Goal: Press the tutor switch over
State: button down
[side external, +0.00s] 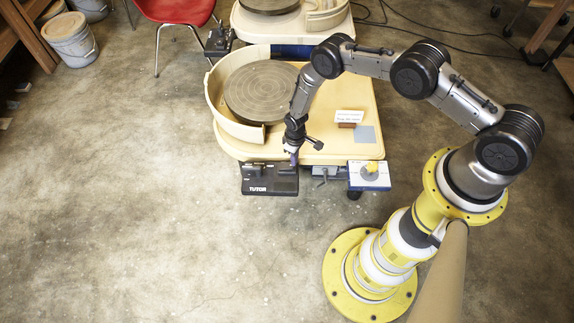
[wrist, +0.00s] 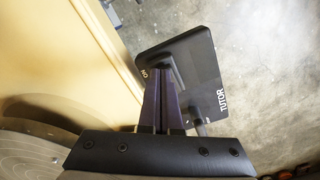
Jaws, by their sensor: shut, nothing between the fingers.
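The tutor switch unit (side external: 270,187) is a black box marked TUTOR at the front edge of the cream pottery wheel. In the wrist view the same box (wrist: 200,75) shows TUTOR at one end and ON at the other. A black rocker or lever (wrist: 165,72) is on its top near the ON mark, partly hidden by my fingers. My gripper (side external: 293,158) points down over the right part of the box. In the wrist view its dark fingers (wrist: 163,95) are together, tips at or just above the raised part; contact cannot be told.
The cream wheel table (side external: 357,90) with a grey round wheel head (side external: 262,92) and curved splash pan stands behind. A small sign (side external: 349,116) stands on it. Floor in front is clear.

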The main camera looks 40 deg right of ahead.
jog(key=shift+f, duration=0.75)
jog(key=shift+r, duration=0.2)
jog(key=shift+s+d, duration=0.1)
jog(key=shift+s+d, duration=2.05)
notch_tip(320, 180, up, 9)
jog(key=shift+f, duration=0.2)
